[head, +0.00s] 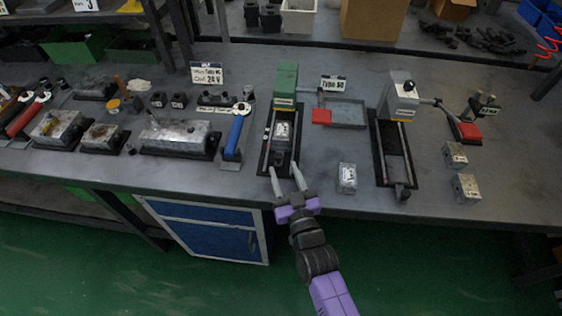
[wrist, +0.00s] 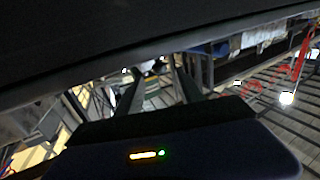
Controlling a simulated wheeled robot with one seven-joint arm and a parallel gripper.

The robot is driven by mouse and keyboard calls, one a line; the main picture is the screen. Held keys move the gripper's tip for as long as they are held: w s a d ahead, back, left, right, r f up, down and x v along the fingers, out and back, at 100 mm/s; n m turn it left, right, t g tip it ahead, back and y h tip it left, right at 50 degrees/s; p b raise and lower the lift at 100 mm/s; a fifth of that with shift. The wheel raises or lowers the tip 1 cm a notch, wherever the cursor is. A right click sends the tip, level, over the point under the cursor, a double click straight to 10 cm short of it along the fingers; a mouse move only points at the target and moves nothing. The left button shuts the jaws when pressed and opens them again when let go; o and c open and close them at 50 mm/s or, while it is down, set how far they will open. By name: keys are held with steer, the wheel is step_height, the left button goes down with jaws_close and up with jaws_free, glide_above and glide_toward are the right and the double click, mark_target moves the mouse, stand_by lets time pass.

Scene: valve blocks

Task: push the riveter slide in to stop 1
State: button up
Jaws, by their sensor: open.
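Two lever presses on slide tracks stand on the bench; I cannot read which is called the riveter. The left one has a green head (head: 286,82) and a dark slide track (head: 264,160) running toward the front edge. A grey metal block (head: 282,131) sits in this track, in front of the head. My gripper (head: 283,167) is at the front end of this track, its two fingers apart and empty between. I cannot tell whether they touch the slide. Stop marks are too small to read.
The second press, with a light grey head (head: 402,97), stands to the right on its own track (head: 378,160). A loose metal block (head: 347,178) lies between the tracks. A shallow grey tray (head: 346,113) lies behind.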

steer(key=shift+s+d, duration=0.25)
steer(key=shift+s, duration=0.45)
steer(key=shift+o, duration=0.2)
